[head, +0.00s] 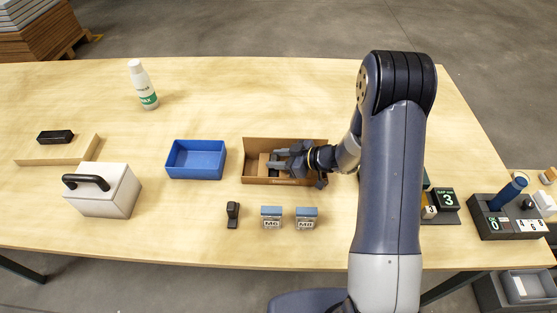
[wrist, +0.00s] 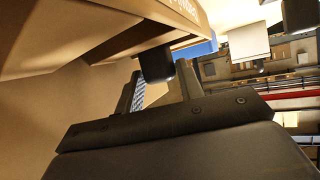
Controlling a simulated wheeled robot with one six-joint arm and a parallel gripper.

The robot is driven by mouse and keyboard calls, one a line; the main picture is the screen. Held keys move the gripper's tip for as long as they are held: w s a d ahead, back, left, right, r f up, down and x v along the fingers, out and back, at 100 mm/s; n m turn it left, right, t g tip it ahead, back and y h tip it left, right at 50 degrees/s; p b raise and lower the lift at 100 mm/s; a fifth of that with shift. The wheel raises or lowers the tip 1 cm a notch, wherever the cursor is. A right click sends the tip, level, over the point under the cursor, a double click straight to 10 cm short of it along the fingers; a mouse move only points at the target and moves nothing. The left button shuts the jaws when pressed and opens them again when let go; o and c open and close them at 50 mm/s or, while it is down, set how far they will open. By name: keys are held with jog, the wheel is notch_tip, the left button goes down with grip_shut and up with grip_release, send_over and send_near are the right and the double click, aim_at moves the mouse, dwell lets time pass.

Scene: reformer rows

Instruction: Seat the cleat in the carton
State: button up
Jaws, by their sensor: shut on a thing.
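The carton (head: 250,148) is an open brown cardboard box near the middle of the table. My gripper (head: 272,159) reaches into it from the right, low between its walls. In the wrist view my gripper (wrist: 161,75) has its two fingers closed on a small black piece, which looks like the cleat (wrist: 156,62). The piece's lower end and whether it touches the carton floor are hidden. Tan carton panels (wrist: 75,95) fill the left and top of the wrist view.
A blue bin (head: 196,160) stands left of the carton. A black upright part (head: 233,214) and two blue-topped blocks (head: 271,217) (head: 306,217) lie in front. A white handled case (head: 103,192), a white bottle (head: 143,85) and a wooden board (head: 60,155) are at left.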

jog(key=shift+f, duration=0.35)
jog(key=shift+f, duration=0.1)
jog(key=o, duration=0.7)
jog(key=v, duration=1.2)
jog(key=shift+s, duration=0.1)
